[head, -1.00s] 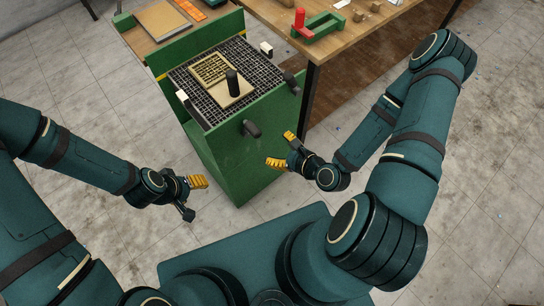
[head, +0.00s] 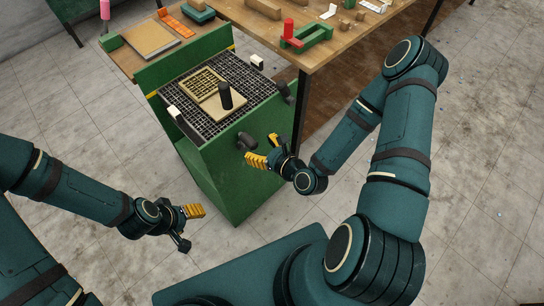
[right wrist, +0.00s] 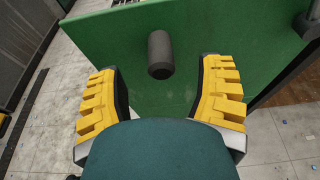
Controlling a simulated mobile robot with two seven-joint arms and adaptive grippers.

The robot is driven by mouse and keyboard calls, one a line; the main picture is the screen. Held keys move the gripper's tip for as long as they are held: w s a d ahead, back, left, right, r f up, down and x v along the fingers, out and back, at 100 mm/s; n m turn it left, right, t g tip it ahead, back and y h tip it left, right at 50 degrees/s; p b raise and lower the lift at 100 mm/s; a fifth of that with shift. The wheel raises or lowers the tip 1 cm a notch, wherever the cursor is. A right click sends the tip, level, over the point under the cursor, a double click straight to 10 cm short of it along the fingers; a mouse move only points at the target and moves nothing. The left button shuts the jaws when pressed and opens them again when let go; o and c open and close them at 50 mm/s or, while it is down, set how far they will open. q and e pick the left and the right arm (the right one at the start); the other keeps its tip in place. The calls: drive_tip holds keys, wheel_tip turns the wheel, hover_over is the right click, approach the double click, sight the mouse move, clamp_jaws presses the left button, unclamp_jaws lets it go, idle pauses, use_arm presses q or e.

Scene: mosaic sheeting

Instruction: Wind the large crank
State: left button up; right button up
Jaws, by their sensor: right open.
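The green cabinet (head: 215,185) has a black grid top. A dark cylindrical crank handle (head: 246,140) sticks out of its front face. A second dark knob (head: 286,92) sits at its right side. I cannot tell from their size alone which is the large crank. My right gripper (head: 263,149) is open and empty, just in front of the front handle. In the right wrist view, that handle (right wrist: 160,54) stands beyond and between the spread yellow fingers, apart from both. My left gripper (head: 189,226) hangs low, left of the cabinet front, with its fingers apart and nothing visible between them.
On the grid top (head: 184,92) lie a tan perforated plate (head: 203,84) and an upright black peg (head: 225,95). A wooden table (head: 318,57) adjoins the cabinet's right side, with a red and green fixture (head: 301,37). The floor in front is clear.

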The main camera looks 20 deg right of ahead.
sight(255, 143)
drive_tip(key=shift+x, duration=2.95)
drive_tip(key=c, duration=1.1)
